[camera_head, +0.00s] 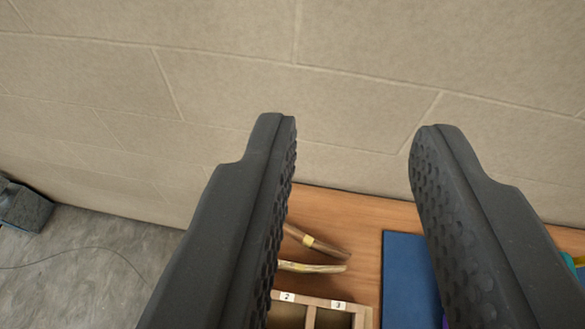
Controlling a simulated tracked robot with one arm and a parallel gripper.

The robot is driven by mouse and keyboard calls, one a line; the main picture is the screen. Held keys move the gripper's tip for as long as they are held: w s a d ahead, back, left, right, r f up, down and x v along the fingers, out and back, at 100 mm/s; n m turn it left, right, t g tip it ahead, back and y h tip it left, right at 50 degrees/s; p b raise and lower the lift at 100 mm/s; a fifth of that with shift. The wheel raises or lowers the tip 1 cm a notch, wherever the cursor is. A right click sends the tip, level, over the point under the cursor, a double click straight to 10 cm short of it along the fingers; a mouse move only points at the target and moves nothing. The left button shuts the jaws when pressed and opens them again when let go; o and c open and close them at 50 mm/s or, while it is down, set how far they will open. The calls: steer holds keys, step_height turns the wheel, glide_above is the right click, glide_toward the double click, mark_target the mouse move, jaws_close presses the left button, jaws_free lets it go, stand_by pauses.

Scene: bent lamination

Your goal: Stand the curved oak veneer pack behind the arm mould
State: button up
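My gripper (352,140) is open and empty, its two dark fingers wide apart above a wooden bench top (360,222). Between the fingers, near the left one, two curved wooden strips lie on the bench. The farther strip (325,247) has a yellow band around it; the nearer one (315,268) is paler. Their left ends are hidden behind the left finger. I cannot tell whether either is the oak veneer pack. I cannot make out the arm mould for certain.
A wooden divided box (340,303) labelled 2 and 3 stands at the near edge of view. A blue mat (403,285) lies to its right. A block wall (350,60) rises behind the bench. Grey floor (85,270) and a dark object (22,207) show at left.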

steer(key=shift+m+t, duration=0.7)
steer(key=s+r, duration=0.3)
steer(key=s, duration=0.1)
steer(key=shift+d+r, duration=0.1)
steer(key=shift+r, duration=0.3)
step_height(320, 180, down, 6)
steer(key=b, duration=0.6)
